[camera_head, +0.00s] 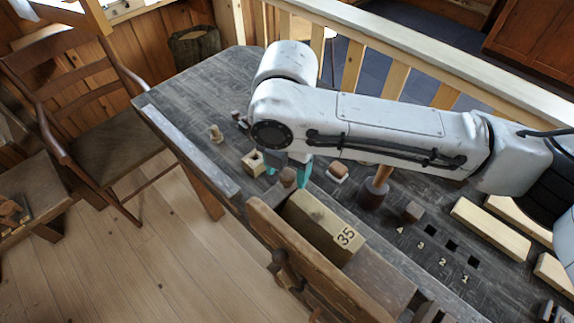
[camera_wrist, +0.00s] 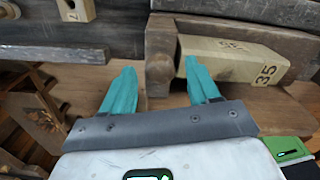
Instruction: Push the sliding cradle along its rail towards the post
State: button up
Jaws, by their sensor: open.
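My gripper (camera_head: 287,178) is open, with teal fingers pointing down at the near end of the bench. In the wrist view its fingers (camera_wrist: 162,68) stand apart with nothing held. A dark brown block with a rounded top (camera_wrist: 160,48) shows beyond and between them; I cannot tell whether they touch it. A pale wooden block marked 35 (camera_head: 325,222) lies against it, and the right finger overlaps its end in the wrist view (camera_wrist: 240,62). Which piece is the cradle or its rail is unclear. An upright peg on a dark round base (camera_head: 373,195) may be the post.
A brown front board (camera_head: 310,262) with a wooden screw handle runs alongside the marked block. A pale block with a hole (camera_head: 252,163), a small white-topped piece (camera_head: 337,172) and a dark cube (camera_head: 413,211) stand on the bench (camera_head: 190,105). Pale bars lie right. A chair (camera_head: 75,110) stands left.

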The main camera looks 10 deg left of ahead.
grip_shut()
dwell(0.5)
